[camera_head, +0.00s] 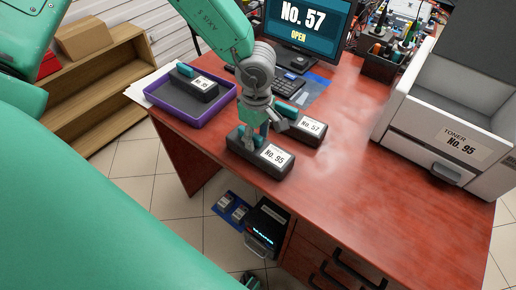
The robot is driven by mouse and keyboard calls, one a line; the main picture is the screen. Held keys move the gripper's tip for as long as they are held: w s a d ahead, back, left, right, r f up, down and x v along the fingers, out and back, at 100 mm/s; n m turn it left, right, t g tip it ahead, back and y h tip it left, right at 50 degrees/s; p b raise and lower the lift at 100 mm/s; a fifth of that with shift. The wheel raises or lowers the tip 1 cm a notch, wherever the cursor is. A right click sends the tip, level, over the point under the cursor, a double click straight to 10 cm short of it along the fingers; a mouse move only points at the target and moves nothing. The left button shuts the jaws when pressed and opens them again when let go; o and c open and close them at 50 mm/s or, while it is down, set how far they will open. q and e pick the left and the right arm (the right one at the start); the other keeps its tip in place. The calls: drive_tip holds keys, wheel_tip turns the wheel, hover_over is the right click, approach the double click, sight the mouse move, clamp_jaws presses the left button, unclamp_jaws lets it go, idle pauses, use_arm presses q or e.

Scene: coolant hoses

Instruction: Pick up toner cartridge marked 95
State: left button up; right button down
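The toner cartridge marked No. 95 (260,157) is a dark block with a white label, lying flat near the desk's left front edge. My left gripper (264,134) is directly above it, pointing down, with its fingers spread on either side of the cartridge's teal grip. I cannot tell whether they touch it. The cartridge marked No. 57 (306,128) lies just behind and to the right, partly hidden by the gripper. Another dark cartridge (197,84) with a teal grip lies in the purple-rimmed tray (190,119); its label is too small to read surely.
A printer (455,130) labelled TONER No. 95 stands at the desk's right. The monitor (303,28) reads No. 57 OPEN, with a keyboard (285,84) before it. An organizer (385,62) stands behind. The desk's (340,185) middle and front right are clear.

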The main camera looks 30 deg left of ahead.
use_arm(q)
drive_tip(key=shift+a+f, duration=0.1)
drive_tip(key=shift+f, duration=0.4)
drive_tip(key=shift+s+d+r, duration=0.1)
drive_tip(key=shift+d+r, duration=0.05)
drive_tip(key=shift+d, duration=0.25)
drive_tip(key=shift+c, duration=0.4)
drive_tip(key=shift+d, duration=0.3)
clamp_jaws()
drive_tip(key=shift+a, duration=0.1)
